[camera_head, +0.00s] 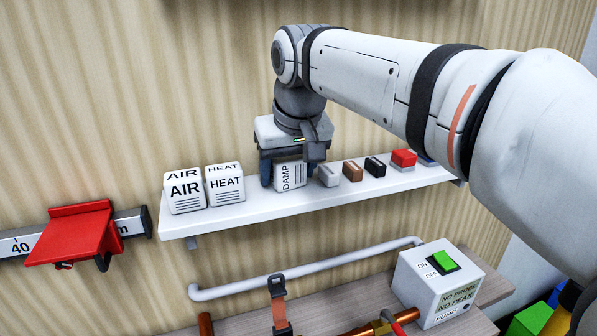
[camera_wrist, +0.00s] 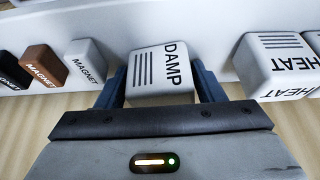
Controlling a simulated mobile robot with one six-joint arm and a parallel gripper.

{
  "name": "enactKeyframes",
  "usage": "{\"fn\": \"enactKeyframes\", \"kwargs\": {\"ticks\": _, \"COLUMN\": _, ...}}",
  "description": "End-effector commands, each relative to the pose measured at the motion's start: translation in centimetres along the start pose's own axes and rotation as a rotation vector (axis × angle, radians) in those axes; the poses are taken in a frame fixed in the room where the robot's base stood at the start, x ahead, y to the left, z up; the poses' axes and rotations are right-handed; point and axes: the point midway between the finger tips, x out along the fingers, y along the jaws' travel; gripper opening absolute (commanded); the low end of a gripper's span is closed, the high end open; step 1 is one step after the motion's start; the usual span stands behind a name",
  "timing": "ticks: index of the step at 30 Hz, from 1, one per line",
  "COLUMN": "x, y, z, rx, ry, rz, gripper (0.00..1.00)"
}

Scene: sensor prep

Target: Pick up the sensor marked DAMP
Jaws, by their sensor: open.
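The white sensor marked DAMP (camera_head: 290,177) sits on the white wall shelf, between the HEAT sensor and a row of small magnets. In the wrist view the DAMP sensor (camera_wrist: 160,75) stands between the two blue fingers of my gripper (camera_wrist: 160,88). In the head view my gripper (camera_head: 291,170) reaches down over it, one finger on each side. The jaws are open. I cannot tell whether either finger touches the sensor. Its top is partly hidden by my gripper in the head view.
The HEAT sensor (camera_head: 225,184) and AIR sensor (camera_head: 184,192) stand left on the shelf (camera_head: 300,200). Small grey (camera_head: 329,175), brown (camera_head: 352,170) and black (camera_head: 375,166) blocks stand close on the right, then a red-topped one (camera_head: 404,159). A pump switch box (camera_head: 437,283) is below.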

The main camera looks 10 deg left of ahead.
Motion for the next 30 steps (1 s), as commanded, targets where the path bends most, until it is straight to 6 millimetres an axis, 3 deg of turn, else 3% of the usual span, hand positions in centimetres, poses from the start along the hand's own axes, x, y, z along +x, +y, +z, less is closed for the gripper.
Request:
{"fn": "enactKeyframes", "kwargs": {"ticks": 5, "x": 0.0, "y": -0.1, "z": 0.1, "rx": -0.001, "ry": -0.002, "rz": 0.000, "gripper": 0.62}}
{"fn": "enactKeyframes", "kwargs": {"ticks": 18, "x": -0.2, "y": -0.1, "z": 0.0, "rx": 0.000, "ry": 0.003, "rz": -0.003, "gripper": 0.28}}
{"fn": "enactKeyframes", "kwargs": {"ticks": 30, "x": -1.5, "y": -0.2, "z": -0.6, "rx": 0.000, "ry": 0.005, "rz": -0.003, "gripper": 0.28}}
